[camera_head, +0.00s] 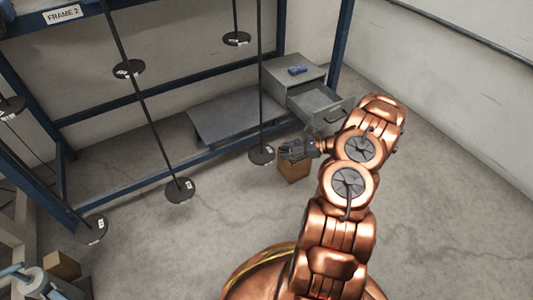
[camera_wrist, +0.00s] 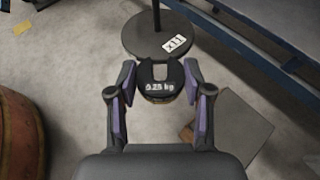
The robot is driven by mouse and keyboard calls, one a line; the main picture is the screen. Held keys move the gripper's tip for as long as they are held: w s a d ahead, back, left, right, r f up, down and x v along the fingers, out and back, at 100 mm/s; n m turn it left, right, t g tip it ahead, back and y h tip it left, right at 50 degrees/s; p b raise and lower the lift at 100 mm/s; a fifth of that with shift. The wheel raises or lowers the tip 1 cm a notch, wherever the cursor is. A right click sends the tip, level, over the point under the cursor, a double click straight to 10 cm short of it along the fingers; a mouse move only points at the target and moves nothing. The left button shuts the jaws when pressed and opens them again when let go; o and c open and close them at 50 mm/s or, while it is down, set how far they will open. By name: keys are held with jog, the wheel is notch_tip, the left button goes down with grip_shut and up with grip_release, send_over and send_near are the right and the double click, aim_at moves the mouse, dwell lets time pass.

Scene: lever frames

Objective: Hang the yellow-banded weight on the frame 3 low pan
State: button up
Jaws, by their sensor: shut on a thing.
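My gripper (camera_wrist: 160,84) is shut on a dark slotted weight (camera_wrist: 161,77) marked 0.25 kg. A yellowish band shows at its lower edge in the wrist view. A round dark pan (camera_wrist: 138,36) on a vertical rod, with a white tag that seems to read x11, lies just beyond the weight. The weight's slot faces the rod and the weight overlaps the pan's near edge in this view; I cannot tell whether they touch. In the head view my gripper (camera_head: 300,149) is just right of this low pan (camera_head: 261,155). No frame 3 label is visible.
A cardboard box (camera_head: 293,168) stands on the floor below my gripper. A grey cabinet (camera_head: 292,75) with an open drawer (camera_head: 318,101) is behind it. Other pans hang at left, including a low one (camera_head: 179,190), near the FRAME 2 sign (camera_head: 62,14). The floor in front is clear.

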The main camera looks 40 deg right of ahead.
aim_at(264, 153)
jog(key=shift+w+a+b, duration=1.25)
jog(key=shift+w+a, duration=0.6)
jog(key=shift+a, duration=0.15)
jog(key=shift+w+a+p, duration=0.15)
jog(key=shift+a+p, duration=0.05)
jog(key=shift+p, duration=0.2)
jog(key=shift+w+a+p, duration=0.3)
jog(key=shift+w+a, duration=0.9)
jog(key=shift+a, duration=0.05)
dwell(0.4)
jog(key=shift+f, duration=0.45)
dwell(0.8)
jog(key=o, duration=1.3)
